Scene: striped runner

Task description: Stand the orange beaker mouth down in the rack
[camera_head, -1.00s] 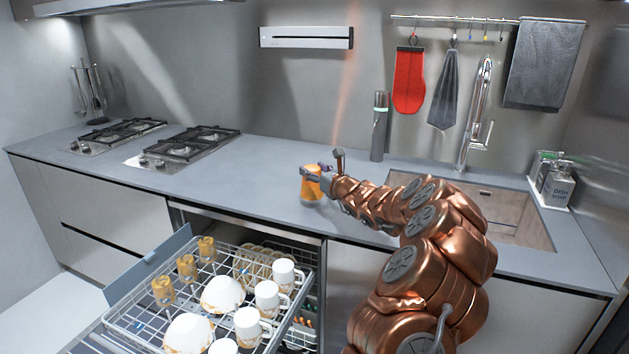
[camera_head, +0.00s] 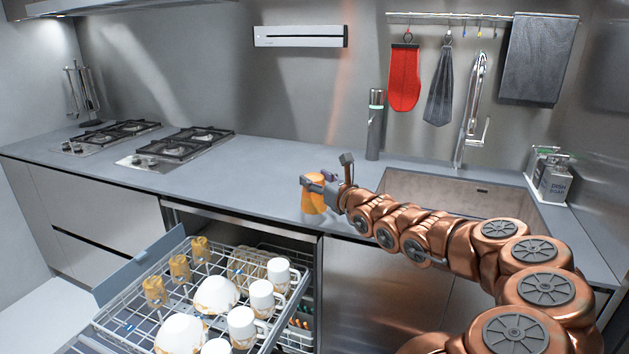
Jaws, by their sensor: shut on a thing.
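The pulled-out dishwasher rack (camera_head: 128,314) is at the lower left. It holds several amber cups along its left side, white bowls in the middle and white mugs on the right.
The grey countertop (camera_head: 245,168) is clear between the gas hobs (camera_head: 182,142) and the beaker. A sink (camera_head: 440,191) with a tall tap (camera_head: 473,110) lies behind my arm. A dark cylinder (camera_head: 375,125) stands behind the beaker. A soap bottle (camera_head: 556,182) is at right.

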